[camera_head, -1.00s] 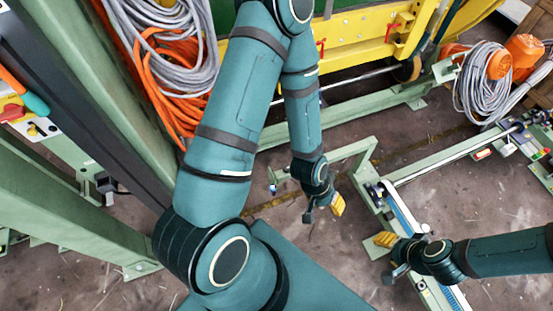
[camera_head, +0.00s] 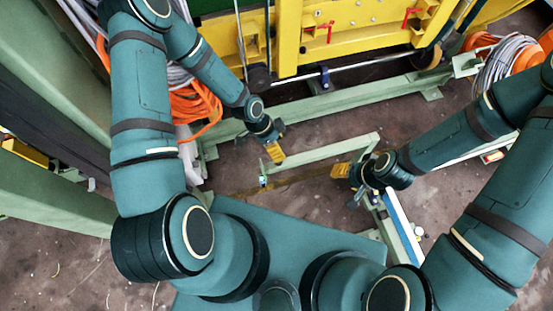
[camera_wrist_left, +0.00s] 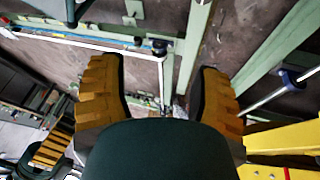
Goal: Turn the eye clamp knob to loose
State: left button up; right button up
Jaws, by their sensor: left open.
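A small dark-blue clamp piece (camera_head: 325,78) sits on the grey rod in front of the yellow machine; I cannot tell whether it is the eye clamp knob. A similar blue piece shows at the right in the left wrist view (camera_wrist_left: 292,80). My left gripper (camera_head: 278,150) hangs above the floor, left of and nearer than that piece. In the left wrist view its two yellow-padded fingers (camera_wrist_left: 163,95) are apart with nothing held between them. My right gripper (camera_head: 345,172) is to its right, above the green floor frame; its opening is unclear.
The yellow machine (camera_head: 365,30) with red handles stands at the back. A low green beam (camera_head: 345,100) runs in front of it. A green floor frame (camera_head: 325,152) lies nearer. Orange cable (camera_head: 195,108) hangs at the left. Bare floor (camera_head: 315,195) shows between.

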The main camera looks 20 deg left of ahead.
pick_arm(q)
jog(key=w+a+f+m, duration=0.3)
jog(key=a+f+m, duration=0.1)
jog(key=a+m, duration=0.25)
jog(key=shift+m+g+y, duration=0.3)
jog(key=shift+m+y, duration=0.15)
jog(key=shift+y, duration=0.05)
jog(key=b+x, duration=0.1)
jog(key=x, duration=0.8)
jog(key=b+x, duration=0.1)
jog(key=x, duration=0.4)
jog(key=shift+w+d+r+b, duration=0.1)
jog(key=shift+d+b, duration=0.2)
jog(key=shift+d, duration=0.15)
jog(key=shift+c, duration=0.2)
grip_shut()
